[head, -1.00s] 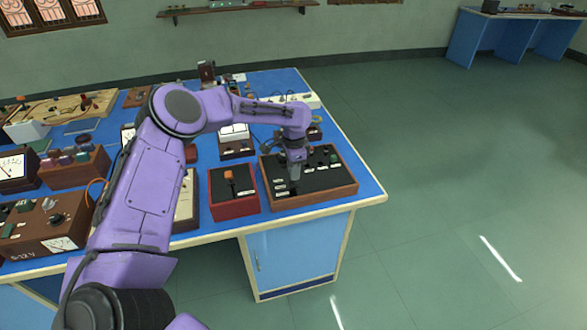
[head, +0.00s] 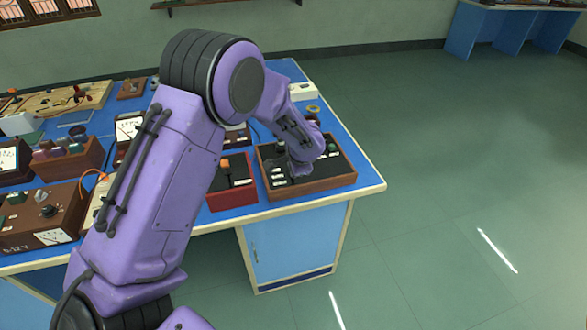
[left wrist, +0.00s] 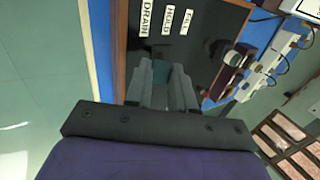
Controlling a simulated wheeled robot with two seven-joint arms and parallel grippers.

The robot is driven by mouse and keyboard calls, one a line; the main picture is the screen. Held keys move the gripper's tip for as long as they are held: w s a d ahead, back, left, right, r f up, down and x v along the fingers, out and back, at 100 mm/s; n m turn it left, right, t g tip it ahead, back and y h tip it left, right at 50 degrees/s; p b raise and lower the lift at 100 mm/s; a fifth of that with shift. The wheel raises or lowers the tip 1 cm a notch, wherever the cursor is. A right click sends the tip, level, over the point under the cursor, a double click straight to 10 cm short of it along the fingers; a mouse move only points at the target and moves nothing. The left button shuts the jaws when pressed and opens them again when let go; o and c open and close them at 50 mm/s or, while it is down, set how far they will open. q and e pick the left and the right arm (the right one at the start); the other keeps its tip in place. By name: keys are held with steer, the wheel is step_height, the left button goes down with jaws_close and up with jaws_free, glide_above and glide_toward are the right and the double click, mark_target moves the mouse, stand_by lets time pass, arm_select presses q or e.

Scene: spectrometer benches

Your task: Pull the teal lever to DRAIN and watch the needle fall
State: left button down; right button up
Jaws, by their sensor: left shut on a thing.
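The lever box is a black-topped panel in a brown wooden frame (head: 335,180) at the table's right front corner. In the left wrist view its white labels DRAIN (left wrist: 146,17), HOLD (left wrist: 166,22) and FILL (left wrist: 187,23) show. My left gripper (head: 298,170) is down over the left part of this panel. In the left wrist view its fingers (left wrist: 163,90) are shut on the teal lever (left wrist: 160,70), of which only a small teal part shows. I cannot tell exactly which label the lever lines up with. No needle moving with this lever can be made out. My right gripper is not in view.
A red box with an orange-tipped switch (head: 228,185) stands close to the left of the panel. A brown meter box (head: 45,215) and other apparatus crowd the blue table's left side. Open floor (head: 450,200) lies to the right.

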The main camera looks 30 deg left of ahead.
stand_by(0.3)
arm_select(q)
steer(key=c, duration=1)
jaws_free()
steer(key=shift+d, duration=0.1)
steer(key=shift+o, duration=0.2)
steer(key=b+v, duration=0.1)
steer(key=v, duration=0.9)
steer(key=shift+r, duration=0.2)
steer(key=shift+d, duration=0.1)
